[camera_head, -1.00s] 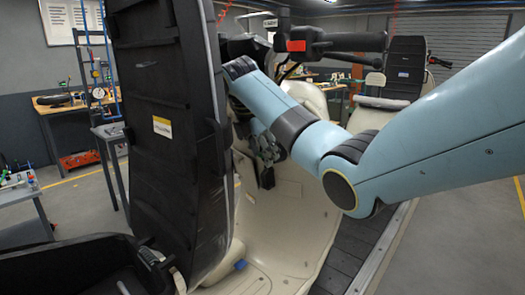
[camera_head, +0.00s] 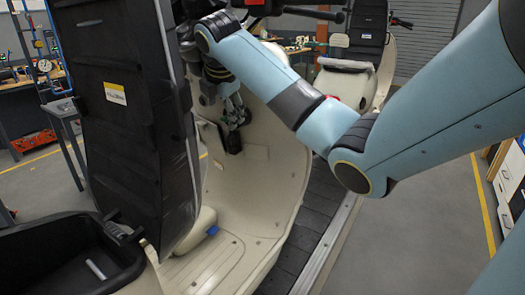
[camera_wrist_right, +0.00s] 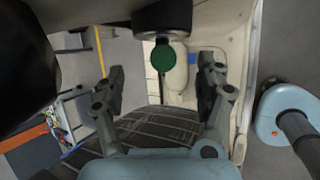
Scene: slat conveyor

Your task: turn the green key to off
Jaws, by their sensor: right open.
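The green key (camera_wrist_right: 163,57) shows as a round green disc at the upper middle of the right wrist view, just below a dark cylinder. My right gripper (camera_wrist_right: 162,88) is open and empty, with one finger to the left of the key and one to the right. The fingers sit lower in that picture than the key and do not appear to touch it. In the head view my right gripper (camera_head: 234,112) hangs inside the cream scooter's (camera_head: 262,172) front shield, below the handlebar area. The key cannot be made out there. My left gripper is not in view.
The raised black seat (camera_head: 122,110) stands close left of my right arm. An open black storage bin (camera_head: 75,262) lies at the lower left. The dark slat conveyor (camera_head: 290,245) runs under the scooter. Another scooter (camera_head: 345,80) stands behind.

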